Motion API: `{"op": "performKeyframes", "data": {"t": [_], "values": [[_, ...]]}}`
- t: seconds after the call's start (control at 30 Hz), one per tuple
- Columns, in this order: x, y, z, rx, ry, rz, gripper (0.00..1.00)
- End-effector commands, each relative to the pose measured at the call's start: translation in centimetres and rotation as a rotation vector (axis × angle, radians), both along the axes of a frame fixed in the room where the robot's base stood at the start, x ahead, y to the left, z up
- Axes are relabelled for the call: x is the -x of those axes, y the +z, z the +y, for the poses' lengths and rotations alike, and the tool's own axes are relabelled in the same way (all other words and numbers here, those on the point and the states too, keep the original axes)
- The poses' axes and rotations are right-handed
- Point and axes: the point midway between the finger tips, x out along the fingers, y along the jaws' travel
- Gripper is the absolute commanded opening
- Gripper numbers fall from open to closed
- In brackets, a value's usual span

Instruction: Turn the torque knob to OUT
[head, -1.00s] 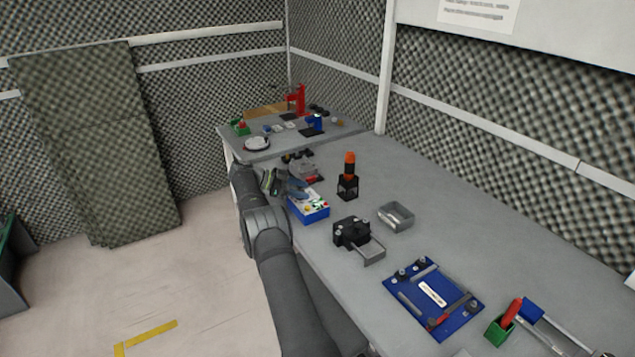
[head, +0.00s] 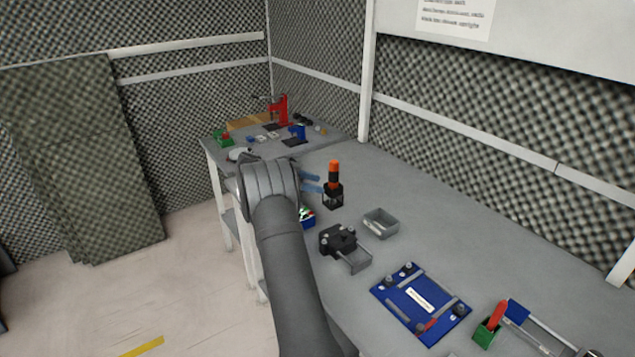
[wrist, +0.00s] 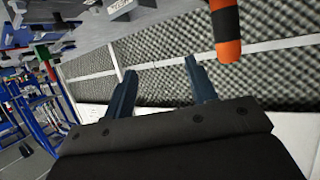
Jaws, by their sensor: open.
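A black tool with an orange top (head: 334,168) stands upright in a small black stand (head: 333,195) on the grey bench. It also shows as an orange and black cylinder (wrist: 226,30) at the upper right of the wrist view. My gripper (head: 316,182) is just left of the tool in the head view, its blue fingers pointing towards it. In the wrist view the fingers (wrist: 162,85) are apart with nothing between them. A blue box (head: 308,222) with coloured controls is mostly hidden behind my arm. I cannot make out any knob or OUT marking.
A black device with a metal plate (head: 340,243), a grey tray (head: 380,223) and a blue fixture board (head: 420,303) lie nearer on the bench. A green holder (head: 487,332) is at the front right. The bench right of the tool is clear.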

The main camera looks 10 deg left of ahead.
Motion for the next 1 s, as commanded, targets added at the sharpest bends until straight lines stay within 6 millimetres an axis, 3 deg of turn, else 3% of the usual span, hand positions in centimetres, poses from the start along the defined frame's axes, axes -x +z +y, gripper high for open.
{"op": "performKeyframes", "data": {"t": [0.23, 0.6, 0.67, 0.77, 1.0], "values": [[0.3, 0.9, -1.5, 0.001, -0.001, 0.000, 0.52], [0.5, 0.6, -0.8, 0.011, 0.011, -0.001, 0.53], [1.0, -0.1, 0.6, 0.032, 0.035, -0.006, 0.53], [2.6, -2.1, 4.7, 0.096, 0.111, -0.032, 0.53], [8.9, -7.5, 16.4, 0.262, 0.382, -0.152, 0.53]]}}
